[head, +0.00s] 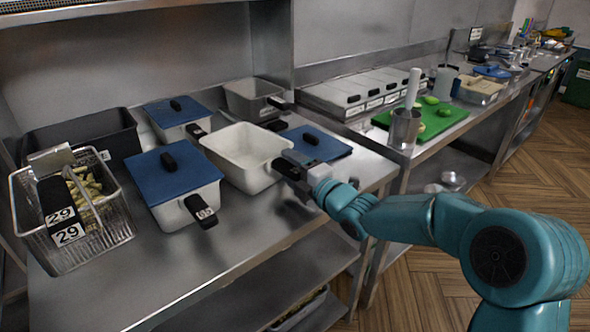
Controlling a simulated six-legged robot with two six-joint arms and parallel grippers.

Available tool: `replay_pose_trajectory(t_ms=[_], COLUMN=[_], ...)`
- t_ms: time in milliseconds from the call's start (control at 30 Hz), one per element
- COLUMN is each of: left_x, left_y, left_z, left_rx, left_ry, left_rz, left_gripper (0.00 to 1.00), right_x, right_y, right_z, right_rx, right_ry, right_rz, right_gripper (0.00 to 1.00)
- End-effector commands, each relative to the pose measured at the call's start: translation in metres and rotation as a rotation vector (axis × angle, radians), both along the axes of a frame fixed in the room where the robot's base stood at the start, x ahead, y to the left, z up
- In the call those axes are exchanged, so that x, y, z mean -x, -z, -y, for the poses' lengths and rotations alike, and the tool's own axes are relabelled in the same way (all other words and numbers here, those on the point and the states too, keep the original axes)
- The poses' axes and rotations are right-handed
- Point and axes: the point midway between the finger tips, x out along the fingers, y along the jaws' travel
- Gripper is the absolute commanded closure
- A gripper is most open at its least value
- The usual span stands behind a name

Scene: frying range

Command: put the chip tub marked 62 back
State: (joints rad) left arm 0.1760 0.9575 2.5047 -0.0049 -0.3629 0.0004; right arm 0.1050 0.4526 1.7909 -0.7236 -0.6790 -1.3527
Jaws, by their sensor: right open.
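An open white tub (236,150) stands on the steel bench, and it looks empty. My right gripper (290,167) is open at this tub's right front side, where the handle would be. I cannot tell whether it touches the handle, and no number shows on this tub. A white tub (187,213) with a blue lid has a black handle whose label seems to read 05. A second blue-lidded white tub (178,128) stands behind it, its label too small to read. I cannot read 62 anywhere. My left gripper is out of view.
A wire basket (104,234) of chips, marked 29, stands at the left. A dark tub (77,137) and a grey tub (243,96) stand behind. A blue lid (329,149) lies beside my right gripper. The bench front is clear.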

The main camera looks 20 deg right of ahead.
Motion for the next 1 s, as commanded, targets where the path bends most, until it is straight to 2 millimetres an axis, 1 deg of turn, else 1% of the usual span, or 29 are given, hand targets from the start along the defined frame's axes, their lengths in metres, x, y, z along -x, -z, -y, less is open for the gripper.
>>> replay_pose_trajectory(t_ms=[67,167,267,500,600,700,833,1000], left_x=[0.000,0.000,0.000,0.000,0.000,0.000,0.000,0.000], left_y=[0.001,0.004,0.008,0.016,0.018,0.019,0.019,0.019], left_z=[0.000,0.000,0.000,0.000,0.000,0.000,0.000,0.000], left_rx=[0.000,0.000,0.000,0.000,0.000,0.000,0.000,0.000], left_ry=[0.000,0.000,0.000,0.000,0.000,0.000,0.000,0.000], left_rz=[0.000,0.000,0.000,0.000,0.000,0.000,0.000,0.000], left_gripper=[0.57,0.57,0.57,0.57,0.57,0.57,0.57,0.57], right_x=[0.003,0.014,0.035,0.096,0.118,0.135,0.148,0.154], right_y=[0.000,0.000,0.001,0.000,0.000,0.000,0.000,0.000], right_z=[0.001,0.006,0.014,0.036,0.044,0.050,0.055,0.055], right_rx=[0.000,-0.001,0.000,0.000,0.000,0.000,0.000,0.000], right_ry=[0.001,0.002,0.004,0.005,0.005,0.004,0.002,0.000], right_rz=[0.000,0.002,0.001,0.002,0.003,0.002,0.002,0.001], right_gripper=[0.41,0.41,0.41,0.41,0.41,0.41,0.41,0.41])
